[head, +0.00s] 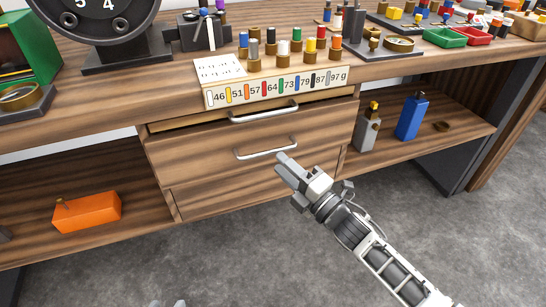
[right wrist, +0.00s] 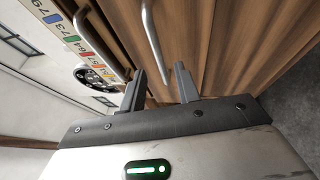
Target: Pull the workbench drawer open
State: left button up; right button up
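The workbench (head: 100,135) has a stack of drawers under its top. The upper drawer has a silver bar handle (head: 264,112). The wooden drawer front (head: 200,160) below it has a second bar handle (head: 266,147). My right gripper (head: 284,162) is just below and in front of the right end of that lower handle. In the right wrist view its fingers (right wrist: 160,88) are apart and empty, with the lower handle (right wrist: 153,45) ahead between their directions; contact is not visible. The upper handle (right wrist: 95,38) lies to the left there. Only a grey tip of my left gripper (head: 168,303) shows at the bottom edge.
A numbered block (head: 275,85) with coloured pegs stands on the bench above the drawers. An orange box (head: 87,212) lies on the left lower shelf. A blue bottle (head: 411,117) and a grey bottle (head: 368,130) stand on the right shelf. Floor in front is clear.

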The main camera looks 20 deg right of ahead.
pick_arm(q)
jog(key=shift+d+f, duration=0.1)
jog(key=shift+f, duration=0.25)
pick_arm(e)
jog(key=x, duration=0.4)
jog(key=shift+w+a, duration=0.1)
grip_shut()
